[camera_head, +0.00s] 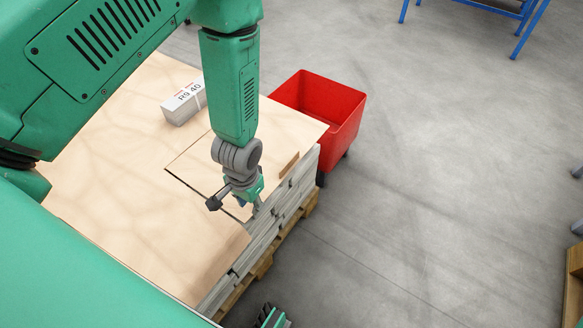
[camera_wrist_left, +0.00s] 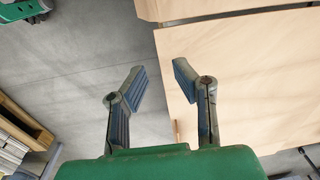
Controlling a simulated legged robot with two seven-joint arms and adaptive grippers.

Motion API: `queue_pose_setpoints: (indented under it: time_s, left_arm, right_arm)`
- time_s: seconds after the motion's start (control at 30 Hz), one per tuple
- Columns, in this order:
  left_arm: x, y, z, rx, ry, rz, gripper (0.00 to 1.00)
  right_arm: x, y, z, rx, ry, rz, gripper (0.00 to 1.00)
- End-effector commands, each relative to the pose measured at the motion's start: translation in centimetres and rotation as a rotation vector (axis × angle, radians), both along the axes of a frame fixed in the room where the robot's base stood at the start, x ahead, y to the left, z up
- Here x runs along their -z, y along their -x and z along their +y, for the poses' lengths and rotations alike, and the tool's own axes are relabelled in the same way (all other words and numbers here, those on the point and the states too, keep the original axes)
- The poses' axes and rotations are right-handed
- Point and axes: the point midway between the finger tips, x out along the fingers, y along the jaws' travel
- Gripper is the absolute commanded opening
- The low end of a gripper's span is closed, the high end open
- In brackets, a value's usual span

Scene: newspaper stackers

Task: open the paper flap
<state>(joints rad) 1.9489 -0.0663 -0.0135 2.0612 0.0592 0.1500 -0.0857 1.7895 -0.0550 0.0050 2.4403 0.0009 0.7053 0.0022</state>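The pale brown paper flap (camera_head: 200,165) is part of the top sheet on a stack of papers. Dark cut lines mark its left side, and it looks flat. My left gripper (camera_head: 252,203) is at the stack's near right edge, beside the flap's corner. In the left wrist view my left gripper (camera_wrist_left: 160,78) is open, with nothing between its fingers. Its right fingertip is over or close to the sheet edge (camera_wrist_left: 240,85); contact cannot be told. My right gripper (camera_head: 272,318) shows only partly at the bottom edge.
The stack (camera_head: 270,232) stands on a wooden pallet (camera_head: 264,266). A white bundle labelled "R9.40" (camera_head: 184,103) lies on top. A red bin (camera_head: 335,105) stands behind the stack. A blue-framed table (camera_head: 528,30) is at the far right.

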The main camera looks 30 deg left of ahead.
Motion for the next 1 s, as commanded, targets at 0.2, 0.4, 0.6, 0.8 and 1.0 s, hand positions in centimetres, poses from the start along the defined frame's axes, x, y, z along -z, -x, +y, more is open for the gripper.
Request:
queue_pose_setpoints:
  time_s: [0.2, 0.4, 0.6, 0.8, 1.0]
  left_arm:
    - [-4.6, -13.6, -0.9, 0.029, 0.016, 0.005, 0.24]
    - [-9.1, -18.2, -1.6, 0.052, 0.038, 0.028, 0.24]
    - [-8.2, -18.6, -1.7, 0.055, 0.043, 0.039, 0.24]
    - [-3.9, -18.5, -1.7, 0.055, 0.042, 0.040, 0.24]
    - [0.3, -18.5, -1.7, 0.055, 0.042, 0.039, 0.24]
  right_arm:
    - [3.7, 0.1, 0.0, 0.001, 0.000, 0.003, 0.40]
    - [4.8, 0.1, 0.0, 0.001, 0.000, 0.002, 0.40]
    - [5.4, 0.1, 0.0, 0.001, 0.000, 0.001, 0.40]
    - [6.8, 0.1, 0.0, 0.000, 0.000, 0.001, 0.40]
    - [8.3, 0.1, 0.0, 0.000, 0.000, 0.001, 0.40]
